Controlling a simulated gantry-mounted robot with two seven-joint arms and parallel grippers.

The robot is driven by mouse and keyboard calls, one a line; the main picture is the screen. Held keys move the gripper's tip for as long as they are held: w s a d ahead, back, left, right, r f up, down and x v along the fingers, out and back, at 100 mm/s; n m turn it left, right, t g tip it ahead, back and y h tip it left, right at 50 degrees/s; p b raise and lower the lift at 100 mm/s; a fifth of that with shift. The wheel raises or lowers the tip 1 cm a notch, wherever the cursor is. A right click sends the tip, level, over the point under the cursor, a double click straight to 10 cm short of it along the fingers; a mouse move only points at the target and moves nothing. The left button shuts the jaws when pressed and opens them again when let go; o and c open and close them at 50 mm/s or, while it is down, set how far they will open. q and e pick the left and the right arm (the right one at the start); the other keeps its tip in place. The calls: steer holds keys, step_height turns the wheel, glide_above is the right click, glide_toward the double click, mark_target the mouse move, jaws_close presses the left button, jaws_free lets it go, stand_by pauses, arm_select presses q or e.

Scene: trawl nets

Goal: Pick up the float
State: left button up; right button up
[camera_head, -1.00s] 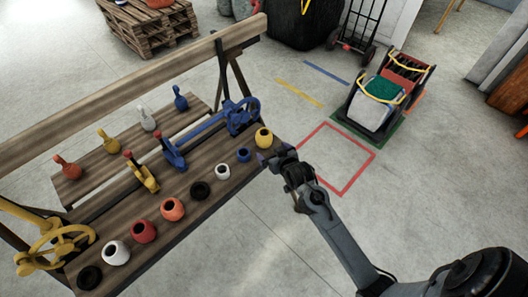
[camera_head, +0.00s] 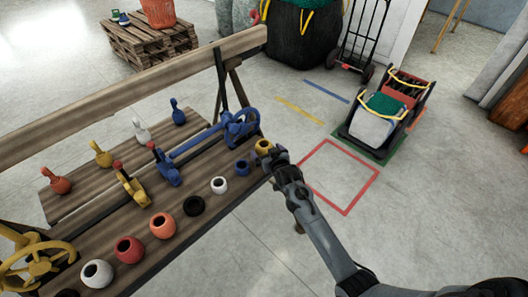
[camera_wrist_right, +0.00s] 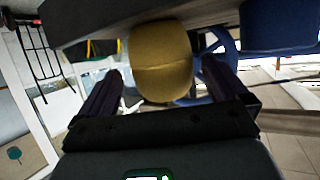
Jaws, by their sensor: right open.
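A round yellow float (camera_head: 263,146) with a hole in its top stands at the right end of the wooden bench's front row. My right gripper (camera_head: 270,157) is right beside it, partly covering it in the head view. In the right wrist view, the yellow float (camera_wrist_right: 160,60) lies between the tips of my open gripper (camera_wrist_right: 164,85), one finger on each side. I cannot tell whether a finger touches it. A blue float (camera_head: 242,168) is its nearest neighbour and also shows in the right wrist view (camera_wrist_right: 278,25). My left gripper is not in view.
A blue handwheel (camera_head: 240,125) stands just behind the yellow float.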

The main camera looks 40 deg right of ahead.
steer(key=shift+b+x, duration=0.7)
steer(key=shift+x, duration=1.6)
steer(key=shift+w+a+r, duration=0.1)
steer(key=shift+r, duration=0.05)
steer(key=c, duration=1)
